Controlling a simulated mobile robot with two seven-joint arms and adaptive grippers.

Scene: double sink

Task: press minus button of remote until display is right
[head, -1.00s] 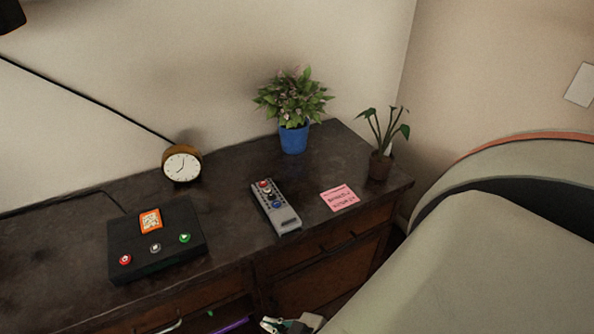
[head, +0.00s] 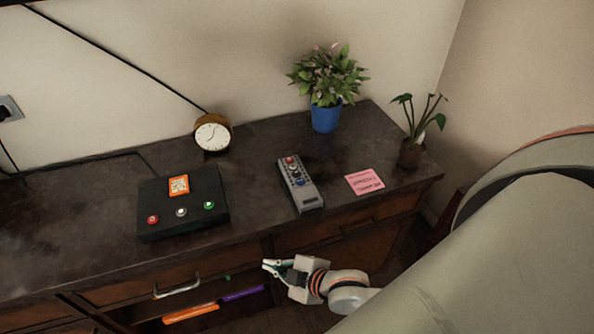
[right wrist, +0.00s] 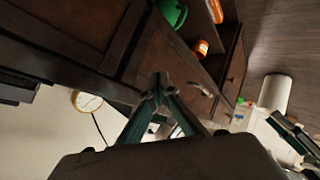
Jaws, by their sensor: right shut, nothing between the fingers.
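The grey remote (head: 300,184) lies on the dark dresser top, with red, white and blue buttons on its far part and a small dark display near its front end. The display is too small to read. A pink note (head: 364,182) with writing lies to its right. My right gripper (head: 268,267) is shut and empty, in front of the dresser and below its top edge, apart from the remote. Its closed fingertips (right wrist: 159,82) also show in the right wrist view, where the remote cannot be made out.
A black box (head: 183,222) with red, white and green buttons stands left of the remote. A round clock (head: 212,133), a blue-potted plant (head: 325,116) and a smaller plant (head: 410,152) stand farther back. An open compartment below holds an orange item (head: 190,312) and a purple item (head: 244,293).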

